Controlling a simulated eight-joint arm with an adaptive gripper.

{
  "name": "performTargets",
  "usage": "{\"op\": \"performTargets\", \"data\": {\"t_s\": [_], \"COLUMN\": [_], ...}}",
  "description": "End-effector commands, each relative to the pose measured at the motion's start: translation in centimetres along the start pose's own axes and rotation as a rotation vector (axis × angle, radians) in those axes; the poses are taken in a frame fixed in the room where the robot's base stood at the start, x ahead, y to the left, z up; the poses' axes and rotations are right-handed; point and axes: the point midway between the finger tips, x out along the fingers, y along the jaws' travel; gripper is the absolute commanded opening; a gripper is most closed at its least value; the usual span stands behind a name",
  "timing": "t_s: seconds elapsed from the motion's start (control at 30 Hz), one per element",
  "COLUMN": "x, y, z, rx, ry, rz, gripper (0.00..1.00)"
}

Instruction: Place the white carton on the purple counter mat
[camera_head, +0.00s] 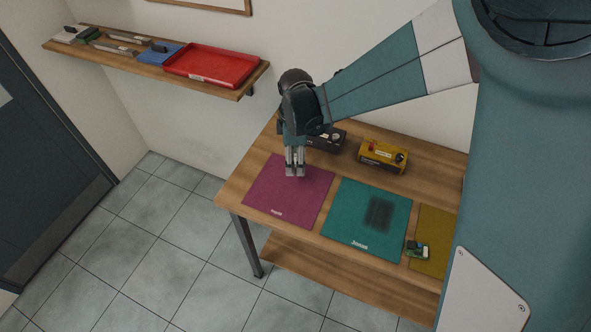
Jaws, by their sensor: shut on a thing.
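The purple counter mat (292,202) lies on the left end of the wooden bench, with a small pale label at its front edge. My gripper (295,174) points down over the back part of this mat. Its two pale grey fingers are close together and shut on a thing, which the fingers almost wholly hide. I cannot make out the white carton clearly anywhere else. The picture does not show whether the held thing touches the mat. The front and left of the mat are bare.
A teal mat (345,224) with a dark patch and an ochre mat (433,228) lie to the right. A black box (327,140) and a yellow box (383,155) stand behind. A wall shelf holds a red tray (212,65).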

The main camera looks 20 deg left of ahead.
Motion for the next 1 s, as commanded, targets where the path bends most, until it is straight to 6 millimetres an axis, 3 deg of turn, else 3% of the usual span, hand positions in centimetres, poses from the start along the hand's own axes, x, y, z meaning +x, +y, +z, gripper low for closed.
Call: {"op": "performTargets", "data": {"t_s": [0.57,1.0], "x": [1.2,4.8], "y": [0.0,0.0], "z": [0.0,0.0], "rx": [0.0,0.0], "ry": [0.0,0.0], "rz": [0.0,0.0], "gripper": [0.27,0.27]}}
